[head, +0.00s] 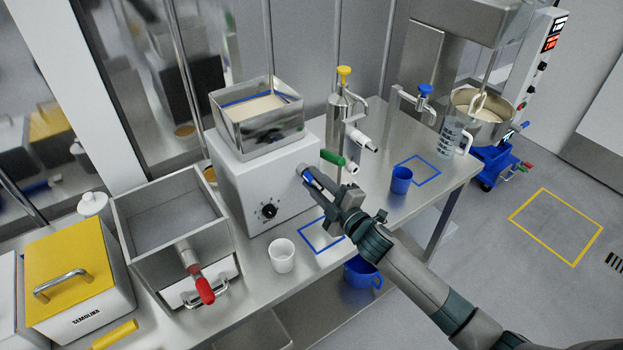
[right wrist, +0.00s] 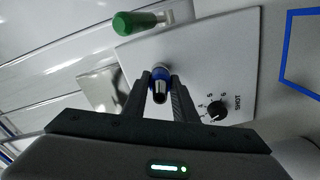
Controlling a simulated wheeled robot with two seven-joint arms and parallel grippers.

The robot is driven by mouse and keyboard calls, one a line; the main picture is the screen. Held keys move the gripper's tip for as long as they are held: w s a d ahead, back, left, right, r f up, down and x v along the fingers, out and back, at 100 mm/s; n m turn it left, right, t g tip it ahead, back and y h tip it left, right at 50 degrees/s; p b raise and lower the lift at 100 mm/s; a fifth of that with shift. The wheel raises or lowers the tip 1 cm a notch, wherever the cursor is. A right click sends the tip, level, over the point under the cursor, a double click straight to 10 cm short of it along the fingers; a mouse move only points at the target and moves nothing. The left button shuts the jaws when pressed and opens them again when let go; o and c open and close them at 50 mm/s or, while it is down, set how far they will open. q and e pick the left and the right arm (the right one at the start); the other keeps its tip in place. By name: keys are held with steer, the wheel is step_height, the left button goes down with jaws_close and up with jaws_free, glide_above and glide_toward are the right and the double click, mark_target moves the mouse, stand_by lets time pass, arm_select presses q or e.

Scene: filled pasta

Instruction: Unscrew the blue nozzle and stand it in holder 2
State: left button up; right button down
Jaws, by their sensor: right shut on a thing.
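The blue nozzle (right wrist: 161,73) sits at the front of the white machine (head: 243,184), above its black dial (head: 269,211). In the right wrist view it shows as a blue ring with a dark, glossy tip between my fingers. My right gripper (right wrist: 161,88) is shut on it; in the head view the gripper (head: 311,178) is at the machine's right side and mostly covers the nozzle. I cannot tell whether the nozzle still touches its outlet. I cannot make out a holder marked 2. My left gripper is not in view.
A green handle (head: 333,157) sticks out close beside my right gripper. A white cup (head: 281,255) and a blue cup (head: 401,180) stand on the steel bench. A steel bin (head: 172,224) and a yellow-lidded semolina box (head: 68,268) are at left. Blue outlined squares mark bare bench.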

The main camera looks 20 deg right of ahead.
steer(key=n, duration=0.4)
steer(key=shift+d, duration=0.1)
steer(key=n, duration=0.5)
steer(key=n, duration=0.4)
steer(key=shift+n, duration=1)
steer(key=shift+r+n, duration=0.1)
steer(key=shift+n, duration=1.3)
